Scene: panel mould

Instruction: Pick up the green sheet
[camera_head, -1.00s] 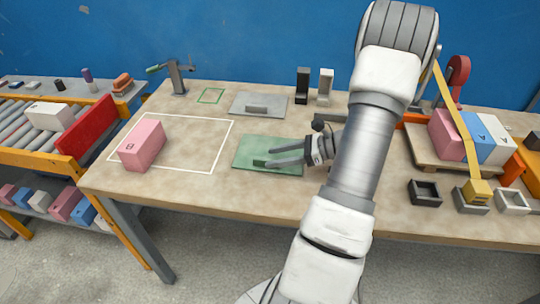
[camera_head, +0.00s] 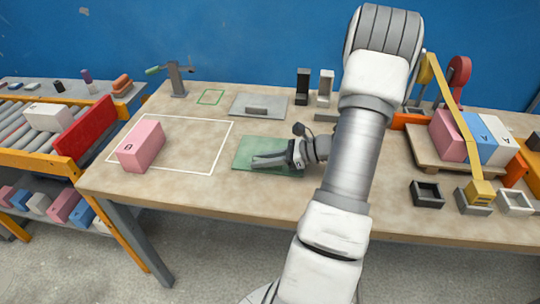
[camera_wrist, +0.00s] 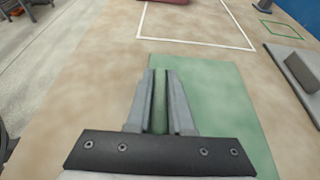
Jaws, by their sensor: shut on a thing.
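The green sheet (camera_head: 246,147) lies flat on the table in the middle of the head view, partly covered by my gripper. A grip block stands on the sheet. My gripper (camera_head: 256,162) is over the sheet, low, with its fingers shut on that block. Whether the sheet touches the table all over cannot be told.
A pink box (camera_head: 141,145) stands at the left of a white outlined area (camera_head: 214,172). A grey sheet with a handle (camera_head: 240,101) lies behind the green one. A small green outline (camera_head: 210,97) is farther back. A pallet of boxes (camera_head: 425,147) stands at the right.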

